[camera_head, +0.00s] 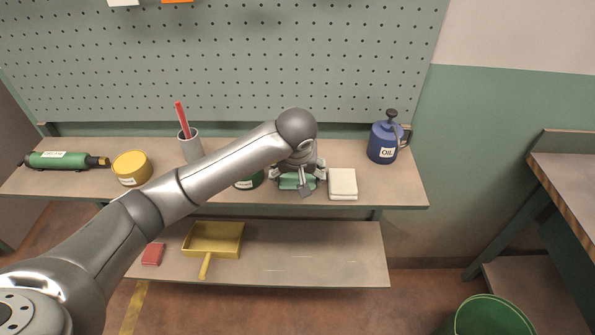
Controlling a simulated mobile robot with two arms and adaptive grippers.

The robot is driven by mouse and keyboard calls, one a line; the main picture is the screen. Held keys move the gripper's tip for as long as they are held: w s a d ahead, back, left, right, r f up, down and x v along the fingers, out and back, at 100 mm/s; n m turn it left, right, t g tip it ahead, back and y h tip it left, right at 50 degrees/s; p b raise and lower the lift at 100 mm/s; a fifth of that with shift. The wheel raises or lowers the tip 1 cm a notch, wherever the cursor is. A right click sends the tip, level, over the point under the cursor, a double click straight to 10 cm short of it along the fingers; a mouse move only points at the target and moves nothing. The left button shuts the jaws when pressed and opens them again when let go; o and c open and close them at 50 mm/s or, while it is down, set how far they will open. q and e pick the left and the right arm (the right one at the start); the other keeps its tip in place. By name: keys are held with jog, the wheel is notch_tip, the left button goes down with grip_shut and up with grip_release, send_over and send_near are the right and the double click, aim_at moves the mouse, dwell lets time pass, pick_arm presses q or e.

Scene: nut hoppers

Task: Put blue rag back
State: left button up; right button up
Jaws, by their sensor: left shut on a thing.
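The blue rag (287,182) looks like a small folded teal cloth on the upper shelf of the bench, just left of a pale folded stack. My left gripper (304,183) comes down from above and is shut on it. The fingers and wrist cover part of the rag, and I cannot tell whether it rests on the shelf or is just above it. My right gripper is out of view.
A pale cloth stack (342,183) lies close right of the gripper. The lower shelf (320,262) holds a yellow dustpan (212,240) and a red folded cloth (152,254).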

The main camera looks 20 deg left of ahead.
pick_arm(q)
jog(key=shift+f, duration=0.15)
jog(key=o, duration=0.9)
jog(key=shift+r, duration=0.55)
jog(key=b+v, duration=0.2)
jog(key=v, duration=0.9)
jog(key=shift+s+r, duration=0.1)
jog(key=shift+s, duration=0.1)
